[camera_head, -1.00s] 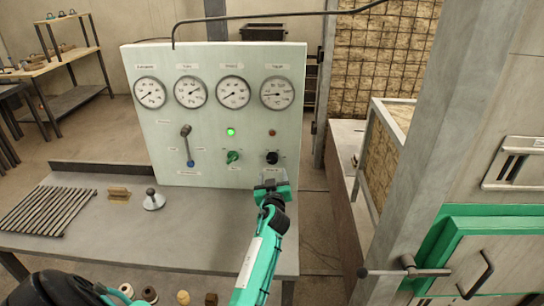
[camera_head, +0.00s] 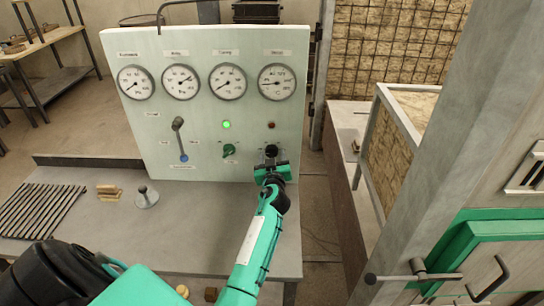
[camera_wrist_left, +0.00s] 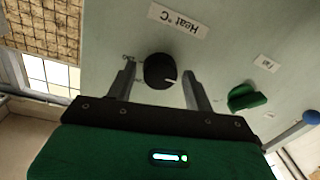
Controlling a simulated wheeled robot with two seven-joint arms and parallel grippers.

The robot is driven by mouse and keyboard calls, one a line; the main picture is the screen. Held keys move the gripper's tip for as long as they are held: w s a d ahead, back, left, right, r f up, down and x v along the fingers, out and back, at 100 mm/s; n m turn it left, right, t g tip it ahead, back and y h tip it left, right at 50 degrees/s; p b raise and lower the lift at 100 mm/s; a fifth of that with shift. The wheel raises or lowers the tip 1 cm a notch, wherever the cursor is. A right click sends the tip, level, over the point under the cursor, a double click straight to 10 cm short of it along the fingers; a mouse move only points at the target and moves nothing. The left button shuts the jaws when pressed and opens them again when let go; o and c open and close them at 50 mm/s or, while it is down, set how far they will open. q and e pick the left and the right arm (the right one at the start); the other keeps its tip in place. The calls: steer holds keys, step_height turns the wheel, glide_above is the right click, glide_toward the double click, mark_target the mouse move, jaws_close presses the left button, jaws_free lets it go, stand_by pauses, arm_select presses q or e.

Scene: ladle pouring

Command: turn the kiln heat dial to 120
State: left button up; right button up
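The kiln heat dial is a round black knob (camera_head: 271,151) low on the right of the pale control panel (camera_head: 140,112). In the left wrist view the dial (camera_wrist_left: 158,70) shows a white pointer mark on its lower right side, near a "Heat °C" label (camera_wrist_left: 177,21). My left gripper (camera_head: 271,168) is at the panel, just in front of the dial. In the left wrist view its two fingers (camera_wrist_left: 159,78) are apart, one on each side of the dial, with gaps between. My right gripper does not show.
A green knob (camera_head: 229,150) and a lever with a blue end (camera_head: 180,138) are left of the dial. Several gauges line the panel's top. A green lamp (camera_head: 226,124) is lit. The bench (camera_head: 130,235) holds a rack of bars (camera_head: 38,210). A grey post stands right.

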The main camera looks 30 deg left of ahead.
arm_select(q)
steer(key=c, duration=0.7)
steer(key=shift+c, duration=0.2)
